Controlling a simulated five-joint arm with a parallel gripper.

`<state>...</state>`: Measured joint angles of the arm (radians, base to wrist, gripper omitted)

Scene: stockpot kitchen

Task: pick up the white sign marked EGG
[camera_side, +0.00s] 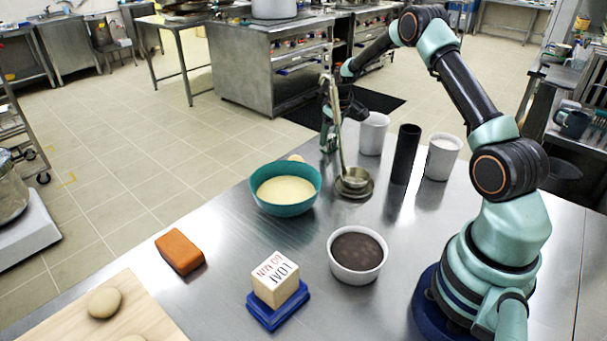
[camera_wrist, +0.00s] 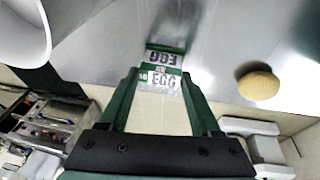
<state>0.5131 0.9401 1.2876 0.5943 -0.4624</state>
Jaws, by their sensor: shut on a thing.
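The white sign marked EGG (camera_wrist: 164,81) is between my fingertips in the wrist view, with green around its lettering. My gripper (camera_wrist: 158,82) is shut on the sign. In the side view my gripper (camera_side: 328,138) is low at the table's far edge, behind the ladle. There I cannot make out the sign, and I cannot tell whether it touches the table.
A ladle (camera_side: 336,125) stands in front of my gripper. A teal bowl (camera_side: 285,203) is nearer, with a round bun (camera_wrist: 258,84) behind it. White cups (camera_side: 373,134) and a black cylinder (camera_side: 404,155) stand right.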

